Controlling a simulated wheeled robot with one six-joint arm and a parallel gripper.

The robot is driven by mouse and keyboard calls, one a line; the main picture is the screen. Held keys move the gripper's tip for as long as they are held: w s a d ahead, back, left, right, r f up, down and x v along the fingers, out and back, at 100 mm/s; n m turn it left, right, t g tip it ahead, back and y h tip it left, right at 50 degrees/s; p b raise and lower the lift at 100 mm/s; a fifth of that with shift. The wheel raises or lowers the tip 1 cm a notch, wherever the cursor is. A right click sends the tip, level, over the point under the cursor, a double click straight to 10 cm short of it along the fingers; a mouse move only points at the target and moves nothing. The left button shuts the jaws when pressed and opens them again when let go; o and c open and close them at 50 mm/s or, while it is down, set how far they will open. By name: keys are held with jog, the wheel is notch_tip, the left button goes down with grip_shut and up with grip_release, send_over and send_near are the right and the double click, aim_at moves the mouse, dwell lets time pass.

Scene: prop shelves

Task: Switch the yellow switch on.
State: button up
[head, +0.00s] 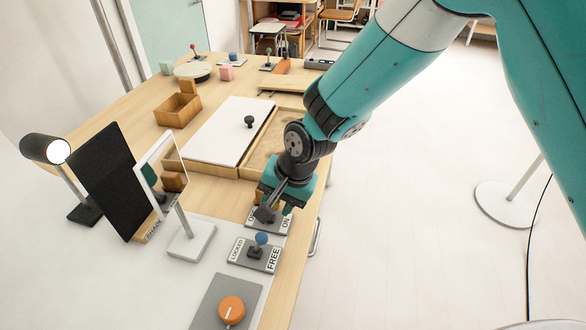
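My gripper (268,208) points down over a grey switch plate (283,224) near the table's right edge. The word "ON" shows at the right end of this plate; the label at its left end is mostly covered. A small patch of yellow-orange shows beside my gripper, and I cannot tell whether it is the yellow switch or wood behind it. The switch lever is hidden by my gripper, so its position cannot be seen. My fingers look close together, but whether they are shut or touch the lever is unclear.
Just in front is a blue-knobbed switch (262,239) on a plate marked "LOCKED" and "FREE". Nearer is an orange dial (231,309). A framed mirror (188,240) stands left of my gripper. A wooden box with a white sliding lid (222,130) lies behind. Open floor is at right.

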jog(key=v, duration=1.5)
jog(key=s+d+r+n, duration=0.3)
jog(key=s+d+n, duration=0.2)
jog(key=s, duration=0.3)
jog(key=s+d+r+n+g, duration=0.1)
jog(key=s+d+r+n, duration=0.3)
jog(key=s+d, duration=0.3)
jog(key=s+n, duration=0.1)
jog(key=s, duration=0.1)
jog(key=shift+s+r+p, duration=0.2)
jog(key=shift+s+p, duration=0.15)
jog(key=shift+p, duration=0.05)
